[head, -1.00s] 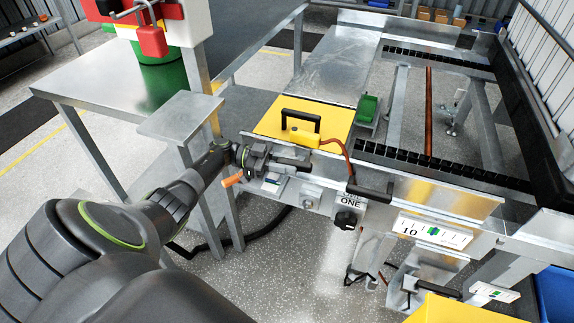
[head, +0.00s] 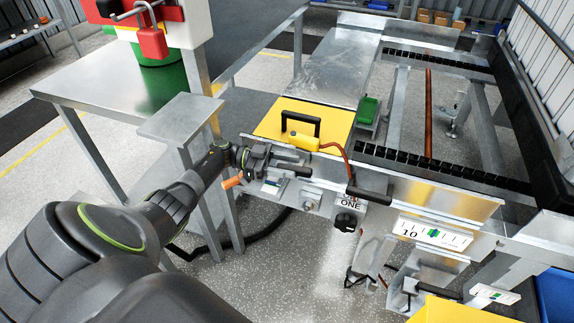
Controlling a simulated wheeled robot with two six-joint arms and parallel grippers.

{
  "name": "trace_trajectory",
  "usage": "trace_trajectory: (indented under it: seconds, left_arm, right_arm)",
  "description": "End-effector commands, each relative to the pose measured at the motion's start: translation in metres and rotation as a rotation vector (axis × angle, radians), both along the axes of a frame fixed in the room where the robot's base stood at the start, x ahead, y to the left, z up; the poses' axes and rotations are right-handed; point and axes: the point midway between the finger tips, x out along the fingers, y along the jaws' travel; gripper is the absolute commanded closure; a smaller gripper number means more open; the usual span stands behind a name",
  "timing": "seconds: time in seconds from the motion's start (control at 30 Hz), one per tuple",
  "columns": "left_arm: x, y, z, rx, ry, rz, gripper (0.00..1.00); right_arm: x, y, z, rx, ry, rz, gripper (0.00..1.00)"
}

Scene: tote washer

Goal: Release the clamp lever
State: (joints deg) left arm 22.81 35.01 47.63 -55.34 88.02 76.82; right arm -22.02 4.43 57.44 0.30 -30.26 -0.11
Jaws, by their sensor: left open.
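An orange-handled lever (head: 232,182), likely the clamp lever, sticks out to the left at the front left corner of the washer frame, below the yellow lid. Its inner end and the clamp body are partly hidden behind my gripper. My left gripper (head: 298,164) is open, with its fingers pointing right along the frame's front edge, just above and right of the orange handle. Nothing shows between the fingers. I cannot tell whether the gripper touches the lever or the frame. My right gripper is not in view.
The yellow lid (head: 283,122) with a black handle lies behind my gripper. A black knob (head: 345,222) and a white gauge (head: 433,233) sit on the front to the right. A small metal shelf (head: 182,118) stands close to the left. A black hose crosses the floor.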

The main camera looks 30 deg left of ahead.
Motion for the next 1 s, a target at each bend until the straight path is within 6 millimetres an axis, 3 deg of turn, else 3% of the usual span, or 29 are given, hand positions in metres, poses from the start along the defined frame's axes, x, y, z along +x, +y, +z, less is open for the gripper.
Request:
trace_trajectory:
  seconds: [0.27,0.37,0.7,1.0]
  left_arm:
    - [0.0,0.0,0.015,0.001,-0.001,-0.001,0.56]
    - [0.0,0.0,0.03,0.002,-0.002,0.0,0.56]
    - [0.0,0.0,0.087,0.003,-0.001,0.0,0.56]
    - [0.0,0.0,0.1,0.0,0.001,0.0,0.56]
  right_arm:
    - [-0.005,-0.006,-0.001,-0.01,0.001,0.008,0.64]
    - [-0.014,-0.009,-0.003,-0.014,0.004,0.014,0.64]
    - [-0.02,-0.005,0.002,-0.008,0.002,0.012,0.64]
    - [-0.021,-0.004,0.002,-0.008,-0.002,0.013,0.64]
